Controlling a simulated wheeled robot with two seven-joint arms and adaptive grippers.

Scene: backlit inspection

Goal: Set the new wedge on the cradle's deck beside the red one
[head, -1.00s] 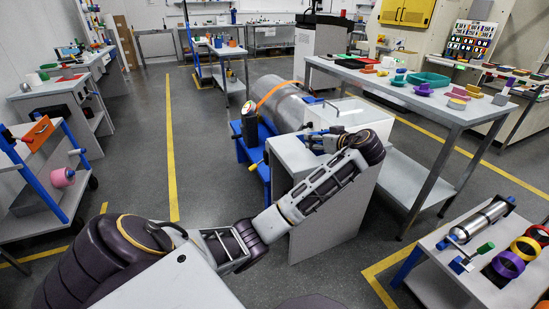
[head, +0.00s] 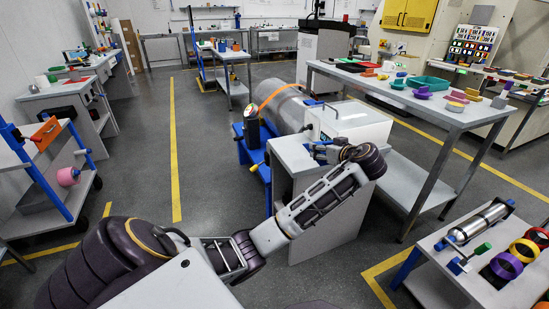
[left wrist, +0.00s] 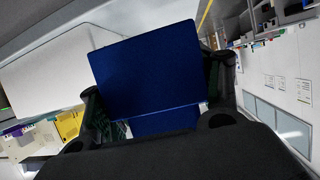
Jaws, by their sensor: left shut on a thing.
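My left gripper (head: 318,150) reaches in beside the grey pedestal and the tank. It is shut on a blue block, which I take to be the new wedge (left wrist: 145,70). The left wrist view shows its flat blue face between the two dark fingers. In the head view the gripper is small and the held wedge is hard to make out. The blue cradle (head: 240,147) stands under a silver tank (head: 284,110) with an orange strap, left of and beyond the gripper. I cannot pick out the red wedge. My right gripper is not in view.
A white box (head: 355,121) stands just behind the gripper, above the grey pedestal (head: 335,225). A long bench (head: 440,108) with trays and coloured parts is at the right. A low table (head: 450,280) with a steel cylinder and rings is at the lower right. Open floor lies left.

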